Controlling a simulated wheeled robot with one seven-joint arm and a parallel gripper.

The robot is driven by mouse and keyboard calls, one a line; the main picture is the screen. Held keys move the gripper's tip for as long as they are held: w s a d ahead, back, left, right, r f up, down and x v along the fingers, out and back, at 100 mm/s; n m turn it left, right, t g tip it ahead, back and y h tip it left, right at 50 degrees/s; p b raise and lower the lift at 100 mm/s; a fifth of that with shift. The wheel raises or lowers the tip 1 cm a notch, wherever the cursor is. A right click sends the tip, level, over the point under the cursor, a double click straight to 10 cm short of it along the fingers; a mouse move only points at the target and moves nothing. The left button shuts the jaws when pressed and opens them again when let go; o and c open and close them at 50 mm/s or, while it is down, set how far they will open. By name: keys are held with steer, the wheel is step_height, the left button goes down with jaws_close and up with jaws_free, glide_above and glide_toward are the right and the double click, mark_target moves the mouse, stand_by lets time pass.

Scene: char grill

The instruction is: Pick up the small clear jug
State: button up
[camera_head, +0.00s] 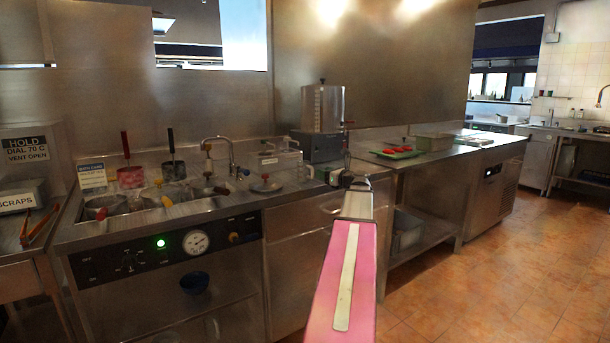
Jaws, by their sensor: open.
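My gripper (346,180) is at the far end of my pink arm, in front of the steel counter's edge. It is small and dark here, and no held object shows in it. I cannot make out the small clear jug with certainty. A small clear vessel (213,328) stands on the lower shelf under the control panel, faint and near the bottom edge of the view. A clear, box-like container (280,162) stands on the counter, left of my gripper. My gripper is apart from the shelf vessel, above and to its right.
Pots with handles sit in the well (150,200). A tall steel canister (322,108) stands behind my gripper. A green tray (396,153) with red items lies to the right. The tiled floor (500,260) at right is clear.

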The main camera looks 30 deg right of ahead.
mark_target(312, 170)
steer(key=x, duration=0.7)
steer(key=shift+w+f, duration=0.15)
steer(key=shift+w, duration=0.1)
steer(key=shift+c, duration=0.3)
jaws_close()
